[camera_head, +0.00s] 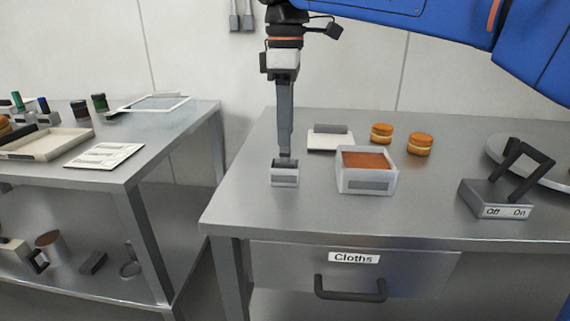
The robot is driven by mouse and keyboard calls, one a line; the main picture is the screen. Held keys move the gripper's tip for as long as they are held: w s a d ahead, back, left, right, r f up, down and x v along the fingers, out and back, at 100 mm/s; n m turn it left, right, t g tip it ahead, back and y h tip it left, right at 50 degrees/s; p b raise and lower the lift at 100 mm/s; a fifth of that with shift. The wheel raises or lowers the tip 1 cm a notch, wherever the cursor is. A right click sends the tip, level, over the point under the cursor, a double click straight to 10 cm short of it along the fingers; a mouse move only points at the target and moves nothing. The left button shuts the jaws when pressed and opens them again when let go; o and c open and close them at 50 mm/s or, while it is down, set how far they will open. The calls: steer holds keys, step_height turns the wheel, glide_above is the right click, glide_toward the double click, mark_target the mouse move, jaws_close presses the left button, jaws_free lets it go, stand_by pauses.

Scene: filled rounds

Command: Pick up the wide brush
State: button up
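My gripper (285,153) points straight down over the left part of the right-hand steel table. Its long grey fingers show edge-on, so their gap is hidden. Their tips reach the dark top of a small light grey block (285,179) with a label-like front. I cannot tell whether they touch it or are just behind it. A flat white piece with a grey bar along its back (330,140) lies to the right, beyond the block. No thing is clearly recognisable as the wide brush; I cannot tell whether either of these is it.
A clear tub with orange-brown filling (366,182) stands right of the block. Two filled rounds (381,133) (420,144) lie behind it. An Off/On switch box (495,200) and a round plate (498,146) are at right. A second table (165,135) stands left across a gap.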

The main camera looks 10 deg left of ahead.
mark_target(285, 161)
steer(key=shift+s+f, duration=0.15)
steer(key=shift+f, duration=1.05)
steer(key=shift+s+f, duration=0.1)
steer(key=shift+f, duration=1.05)
steer(key=shift+c, duration=0.7)
jaws_close()
step_height(285, 161, up, 10)
steer(key=shift+r, duration=0.1)
